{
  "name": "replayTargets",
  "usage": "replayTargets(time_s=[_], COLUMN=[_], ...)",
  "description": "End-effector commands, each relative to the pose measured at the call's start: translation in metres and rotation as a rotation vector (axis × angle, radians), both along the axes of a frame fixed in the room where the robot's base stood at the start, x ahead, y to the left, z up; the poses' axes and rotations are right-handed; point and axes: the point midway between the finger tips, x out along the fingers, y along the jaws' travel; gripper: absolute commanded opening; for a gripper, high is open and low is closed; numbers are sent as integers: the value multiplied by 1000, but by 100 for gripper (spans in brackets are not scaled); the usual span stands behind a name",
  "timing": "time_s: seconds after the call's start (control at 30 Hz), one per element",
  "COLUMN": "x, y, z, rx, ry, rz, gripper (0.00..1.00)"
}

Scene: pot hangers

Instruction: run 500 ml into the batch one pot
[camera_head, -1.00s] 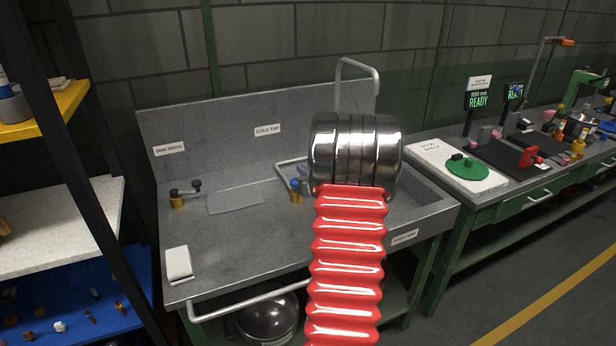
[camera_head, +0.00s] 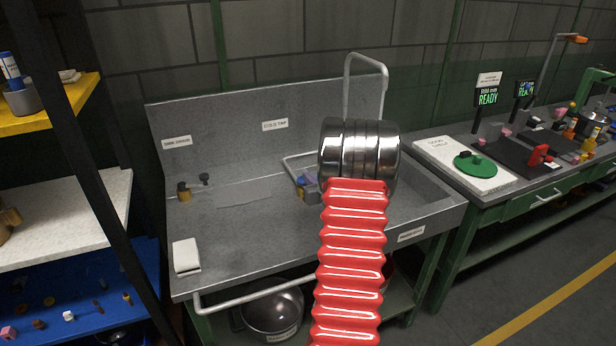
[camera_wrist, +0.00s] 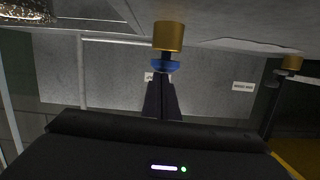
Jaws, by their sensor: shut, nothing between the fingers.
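My gripper (camera_wrist: 161,80) is shut and empty in the wrist view. Its dark fingertips are at or very near a blue knob (camera_wrist: 166,66) on a brass stem (camera_wrist: 169,36); I cannot tell whether they touch. In the head view my red-sleeved arm hides most of the gripper, and the blue knob (camera_head: 300,181) shows just left of the arm under the COLD TAP label (camera_head: 275,124). A steel pot (camera_head: 272,310) with a small unreadable label sits below the sink. The basin is partly hidden behind my arm.
A second brass fitting (camera_head: 184,191) with a dark handle stands at the sink's left. A tall grey pipe (camera_head: 365,57) rises behind my arm. A white block (camera_head: 186,255) lies on the sink's front left. A rail (camera_head: 250,298) runs along the front. The right bench (camera_head: 440,160) holds several items.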

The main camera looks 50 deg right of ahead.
Motion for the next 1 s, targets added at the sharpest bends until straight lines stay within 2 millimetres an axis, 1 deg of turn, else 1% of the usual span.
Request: replayTargets(time_s=[0.03, 0.13, 1.0], x=[0, -1, -2], y=[0, 0, 3], z=[-8, -14, -21], rx=[4, 3, 13], ry=[3, 4, 13], rz=[-1, 0, -1], gripper=[0, 0, 0])
